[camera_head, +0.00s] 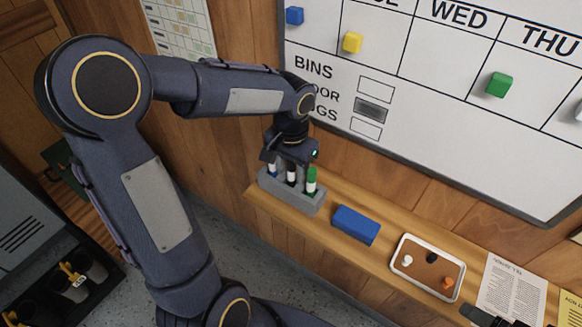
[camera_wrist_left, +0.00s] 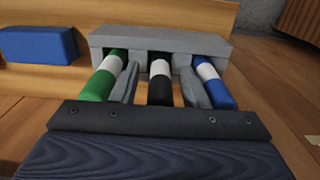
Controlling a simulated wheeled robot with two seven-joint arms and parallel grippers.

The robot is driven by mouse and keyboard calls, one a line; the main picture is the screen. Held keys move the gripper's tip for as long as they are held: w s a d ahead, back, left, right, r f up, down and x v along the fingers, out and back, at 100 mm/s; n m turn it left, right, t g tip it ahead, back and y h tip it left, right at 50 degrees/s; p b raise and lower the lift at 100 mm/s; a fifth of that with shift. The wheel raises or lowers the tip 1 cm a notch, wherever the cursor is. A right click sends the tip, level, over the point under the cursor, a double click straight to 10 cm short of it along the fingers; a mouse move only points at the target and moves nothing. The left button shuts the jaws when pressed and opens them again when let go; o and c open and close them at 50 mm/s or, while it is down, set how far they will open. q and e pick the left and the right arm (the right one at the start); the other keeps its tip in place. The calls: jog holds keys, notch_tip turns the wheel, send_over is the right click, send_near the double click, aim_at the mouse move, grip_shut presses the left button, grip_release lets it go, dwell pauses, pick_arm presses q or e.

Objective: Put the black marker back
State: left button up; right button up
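The black marker (camera_wrist_left: 160,84), with a white band, stands in the middle slot of the grey holder (camera_head: 292,196). My left gripper (camera_wrist_left: 157,84) is open, its two fingers on either side of the black marker with a small gap at each side. In the head view the gripper hides the marker's (camera_head: 291,173) upper end. The green marker (camera_head: 311,181) and the blue marker (camera_wrist_left: 214,84) stand in the outer slots, just outside the fingers. A dark tip at the lower right edge appears to be my right gripper (camera_head: 488,316); its fingers cannot be made out.
The holder stands on a wooden ledge (camera_head: 383,243) below the whiteboard (camera_head: 430,130). Along the ledge lie a blue eraser (camera_head: 356,225), a small tray (camera_head: 427,267) with coloured pieces, and a printed sheet (camera_head: 510,292). Coloured magnets sit on the board.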

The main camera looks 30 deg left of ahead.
pick_arm(q)
notch_tip(320, 180, up, 12)
jog(key=s+d+f+n+t+h, duration=0.1)
jog(key=s+d+f+t+h, duration=0.1)
jog(key=s, duration=0.6)
jog(key=s+d+f+n+t+h, duration=0.1)
jog(key=s+d+f+t, duration=0.1)
jog(key=s, duration=0.6)
jog(key=shift+s+f+n+t+h, duration=0.4)
jog(key=shift+f+t, duration=0.4)
jog(key=shift+f, duration=0.1)
jog(key=shift+d, duration=0.1)
